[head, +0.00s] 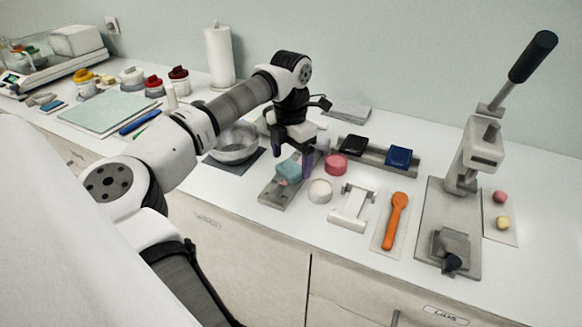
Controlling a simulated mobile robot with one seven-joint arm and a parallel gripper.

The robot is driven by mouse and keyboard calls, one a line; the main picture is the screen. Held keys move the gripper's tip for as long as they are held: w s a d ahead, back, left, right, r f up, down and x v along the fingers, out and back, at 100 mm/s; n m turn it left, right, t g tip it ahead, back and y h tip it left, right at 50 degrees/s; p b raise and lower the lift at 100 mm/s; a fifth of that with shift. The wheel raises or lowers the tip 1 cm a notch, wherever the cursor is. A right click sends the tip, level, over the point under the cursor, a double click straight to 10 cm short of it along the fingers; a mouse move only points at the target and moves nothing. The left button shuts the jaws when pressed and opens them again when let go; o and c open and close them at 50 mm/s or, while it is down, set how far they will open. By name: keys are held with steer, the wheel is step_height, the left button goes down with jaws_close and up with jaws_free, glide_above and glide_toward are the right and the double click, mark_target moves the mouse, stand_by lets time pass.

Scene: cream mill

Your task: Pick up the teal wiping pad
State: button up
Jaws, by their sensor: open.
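A teal block that looks like the wiping pad (287,171) sits at the far part of a grey tray (272,194), near the middle of the counter. A small pinkish patch shows on its near side. My gripper (293,160) points down right at the teal pad, with its dark purple fingers apart. One finger shows behind the pad's left and the other at its right. I cannot tell whether the fingers touch it. My gripper hides part of the pad's far side.
A pink round piece (336,164) and a white round piece (320,191) stand close to the right. Beyond are a rack with black and blue pads (399,157), a white stand (351,207), an orange spoon (395,218) and a lever press (459,200). A metal bowl (233,147) stands left.

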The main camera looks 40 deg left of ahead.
mark_target(291, 167)
step_height(291, 167, down, 2)
steer(key=shift+f, duration=0.1)
steer(key=c, duration=1.2)
steer(key=shift+o, duration=0.2)
steer(key=shift+r, duration=0.2)
step_height(291, 167, up, 20)
steer(key=p, duration=1.1)
steer(key=shift+f, duration=0.1)
